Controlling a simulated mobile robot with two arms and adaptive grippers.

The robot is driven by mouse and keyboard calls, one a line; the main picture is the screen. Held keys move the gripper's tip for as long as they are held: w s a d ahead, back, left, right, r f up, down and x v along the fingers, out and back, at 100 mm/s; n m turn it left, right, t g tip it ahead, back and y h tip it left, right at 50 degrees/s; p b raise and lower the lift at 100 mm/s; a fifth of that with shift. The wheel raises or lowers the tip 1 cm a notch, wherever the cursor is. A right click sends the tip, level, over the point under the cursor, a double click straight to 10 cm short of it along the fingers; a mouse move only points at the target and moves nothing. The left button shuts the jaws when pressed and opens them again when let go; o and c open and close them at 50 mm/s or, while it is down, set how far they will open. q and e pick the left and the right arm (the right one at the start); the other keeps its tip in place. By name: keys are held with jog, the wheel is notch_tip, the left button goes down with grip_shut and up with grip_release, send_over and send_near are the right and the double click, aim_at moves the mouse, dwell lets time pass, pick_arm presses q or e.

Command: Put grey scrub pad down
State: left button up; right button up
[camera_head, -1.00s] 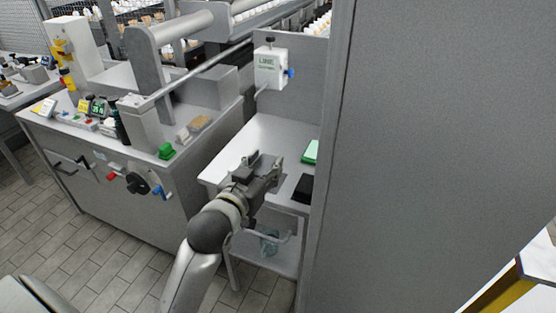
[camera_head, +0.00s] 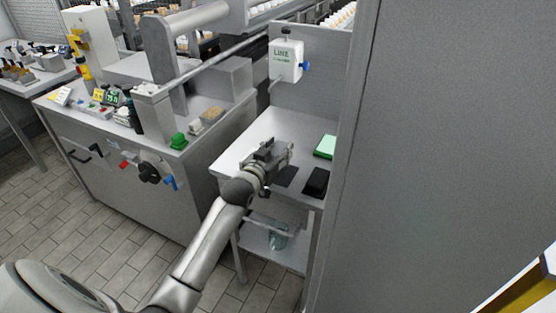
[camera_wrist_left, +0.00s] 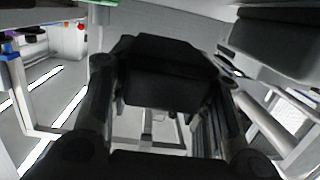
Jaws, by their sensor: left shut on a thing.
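My left gripper (camera_head: 280,158) is over the small white side table (camera_head: 262,135), near its front part. In the left wrist view the gripper's fingers (camera_wrist_left: 160,100) are shut on a dark block, which I take to be the grey scrub pad (camera_wrist_left: 165,75). In the head view the pad cannot be told apart from the dark gripper parts. Whether it touches the tabletop is not clear. My right gripper is not in view.
A green pad (camera_head: 325,147) lies farther back. A tall grey panel (camera_head: 440,150) bounds the right. A white LINE box (camera_head: 286,61) hangs behind. Bare tabletop shows behind the gripper.

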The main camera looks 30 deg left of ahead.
pick_arm(q)
jog(key=shift+w+f, duration=0.15)
jog(key=shift+f, duration=0.05)
jog(key=shift+w+a+f, duration=0.1)
jog(key=shift+f, duration=1.55)
jog(key=shift+f, duration=0.2)
jog(key=o, duration=0.5)
jog(key=shift+r, duration=0.15)
